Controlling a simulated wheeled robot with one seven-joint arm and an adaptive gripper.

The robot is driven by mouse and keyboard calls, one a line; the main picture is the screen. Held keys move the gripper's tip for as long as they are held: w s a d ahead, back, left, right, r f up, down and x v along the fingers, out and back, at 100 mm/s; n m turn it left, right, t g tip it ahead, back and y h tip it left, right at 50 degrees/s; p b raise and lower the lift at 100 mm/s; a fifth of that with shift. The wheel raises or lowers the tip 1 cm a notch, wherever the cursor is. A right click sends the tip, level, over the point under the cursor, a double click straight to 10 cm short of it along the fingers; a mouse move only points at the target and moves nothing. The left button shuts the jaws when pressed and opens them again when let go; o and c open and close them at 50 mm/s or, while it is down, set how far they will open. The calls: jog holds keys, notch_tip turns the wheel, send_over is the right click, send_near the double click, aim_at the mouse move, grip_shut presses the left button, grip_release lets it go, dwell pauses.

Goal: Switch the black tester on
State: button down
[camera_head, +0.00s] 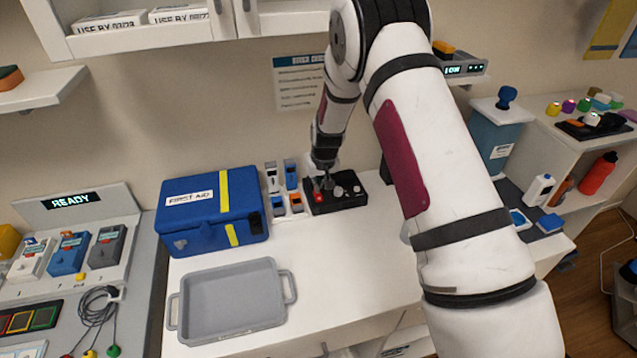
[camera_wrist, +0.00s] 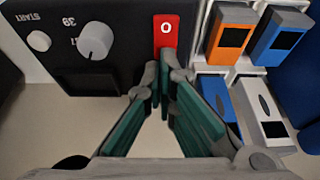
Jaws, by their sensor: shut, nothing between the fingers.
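The black tester (camera_head: 345,199) is a black box on the white counter below my arm. In the wrist view the tester (camera_wrist: 120,30) shows a white knob (camera_wrist: 95,40), a white button (camera_wrist: 39,40) marked START, and a dark display. Its red switch (camera_wrist: 166,28) is marked with a white O. My gripper (camera_wrist: 162,68) is shut and empty, with its tips at the near end of the red switch. I cannot tell whether they touch it. In the head view my gripper (camera_head: 325,183) is over the tester's left part.
Several small orange, blue and white devices (camera_wrist: 232,32) stand close beside the tester. A blue first aid box (camera_head: 212,207) is to its left, and a grey tray (camera_head: 232,336) is in front. The counter between tray and arm is clear.

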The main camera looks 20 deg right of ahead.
aim_at(322, 204)
jog(key=shift+w, duration=0.1)
jog(key=shift+w+f+g+b, duration=0.35)
jog(key=shift+f+g+b, duration=0.1)
jog(key=shift+b, duration=0.55)
jog(key=shift+s, duration=0.3)
jog(key=shift+s+r, duration=0.1)
jog(key=shift+s+r+p, duration=0.25)
jog(key=shift+s+p, duration=0.2)
jog(key=shift+s, duration=0.2)
jog(key=v, duration=1.2)
jog(key=shift+f, duration=0.1)
